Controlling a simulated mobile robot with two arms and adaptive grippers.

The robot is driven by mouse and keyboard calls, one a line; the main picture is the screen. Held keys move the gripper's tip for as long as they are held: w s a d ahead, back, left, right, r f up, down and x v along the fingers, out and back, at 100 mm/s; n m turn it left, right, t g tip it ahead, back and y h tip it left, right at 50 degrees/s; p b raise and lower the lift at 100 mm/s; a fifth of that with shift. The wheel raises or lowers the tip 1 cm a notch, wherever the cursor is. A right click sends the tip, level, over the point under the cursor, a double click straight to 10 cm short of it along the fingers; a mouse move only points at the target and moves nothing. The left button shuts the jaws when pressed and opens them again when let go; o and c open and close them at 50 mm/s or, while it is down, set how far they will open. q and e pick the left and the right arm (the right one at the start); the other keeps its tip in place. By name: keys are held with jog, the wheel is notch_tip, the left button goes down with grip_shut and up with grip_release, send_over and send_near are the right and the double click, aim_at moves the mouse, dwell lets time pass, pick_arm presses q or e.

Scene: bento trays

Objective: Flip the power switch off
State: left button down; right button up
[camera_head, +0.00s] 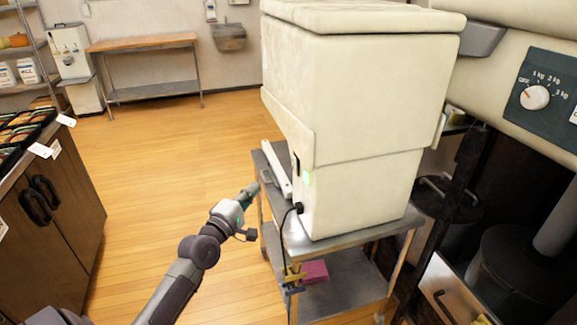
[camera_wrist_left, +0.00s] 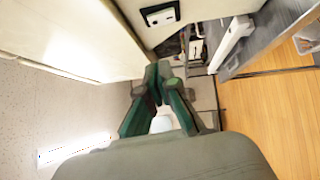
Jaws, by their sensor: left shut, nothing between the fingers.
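The large cream-white machine (camera_head: 365,110) stands on a metal cart. A small dark switch (camera_head: 297,163) is on its narrow left side, with a green glow beside it. In the left wrist view a black-framed rocker switch (camera_wrist_left: 160,15) shows on the machine's pale wall at the top; its position is too small to tell. My left gripper (camera_head: 251,190) is shut and empty, left of the machine and apart from the switch. Its closed green-grey fingers (camera_wrist_left: 158,75) point below the switch in the wrist view. My right gripper is not in view.
The metal cart (camera_head: 335,238) holds a white bar-shaped part beside the machine, and a black cable hangs from the machine's side. A pink item (camera_head: 315,271) lies on the lower shelf. A dark counter with trays (camera_head: 75,205) is at left; the wooden floor between is clear.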

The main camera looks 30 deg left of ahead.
pick_arm(q)
send_near(292, 157)
jog(key=w+a, duration=0.4)
jog(key=shift+w+d+f+p, duration=0.1)
jog(key=shift+w+d+p, duration=0.5)
jog(key=shift+w+d, duration=0.8)
jog(key=shift+w+d+r+p, duration=0.1)
jog(key=shift+d+r+p, duration=0.15)
jog(key=shift+p, duration=0.8)
jog(key=shift+f+b, duration=0.15)
jog(key=shift+b, duration=0.2)
jog(key=shift+a, duration=0.1)
